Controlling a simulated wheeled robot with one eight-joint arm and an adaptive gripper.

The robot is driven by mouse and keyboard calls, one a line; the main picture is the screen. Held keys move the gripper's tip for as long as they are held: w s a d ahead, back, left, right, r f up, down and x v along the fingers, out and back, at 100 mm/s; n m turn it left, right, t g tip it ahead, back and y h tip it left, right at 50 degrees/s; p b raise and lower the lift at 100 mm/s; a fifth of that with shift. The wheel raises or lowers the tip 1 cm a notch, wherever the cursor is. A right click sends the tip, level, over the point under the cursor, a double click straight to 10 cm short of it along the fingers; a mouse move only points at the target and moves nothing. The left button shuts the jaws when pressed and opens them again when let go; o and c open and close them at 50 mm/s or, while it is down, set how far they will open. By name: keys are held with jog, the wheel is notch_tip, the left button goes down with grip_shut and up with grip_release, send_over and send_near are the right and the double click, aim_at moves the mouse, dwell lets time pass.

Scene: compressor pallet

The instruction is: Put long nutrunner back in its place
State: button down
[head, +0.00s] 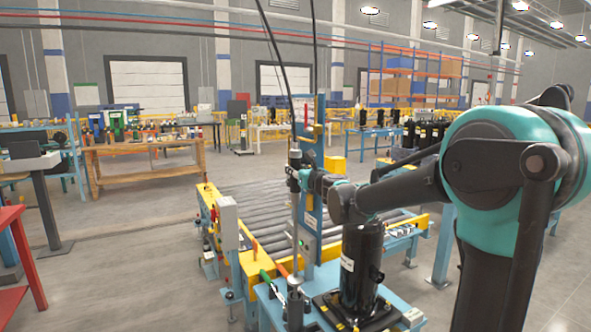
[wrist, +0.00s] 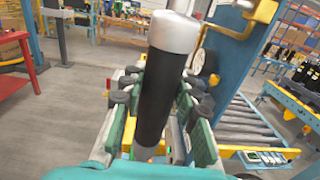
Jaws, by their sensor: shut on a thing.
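The long nutrunner (head: 295,215) stands upright in the head view, a slim grey tool with a dark upper part. My gripper (head: 297,181) is around its upper part, in front of a blue post (head: 309,235). In the wrist view the nutrunner (wrist: 158,85) shows as a black cylinder with a silver end, between the two green-and-black fingers of my gripper (wrist: 154,115). The gripper is shut on it. The lower end is above or beside small upright fittings (head: 294,303) on the blue bench; I cannot tell whether it touches them.
A black compressor (head: 360,265) stands on the blue bench, close under my arm. A roller conveyor (head: 262,205) with yellow edges lies behind. Cables (head: 270,45) hang from above near the post. A red table (head: 12,250) is at far left; open floor (head: 130,270) lies between.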

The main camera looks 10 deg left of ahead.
aim_at(298, 189)
jog(key=shift+f, duration=3.3)
dwell(1.1)
jog(key=c, duration=1)
grip_release()
jog(key=shift+c, duration=0.2)
jog(key=v, duration=1.2)
jog(key=shift+f, duration=0.1)
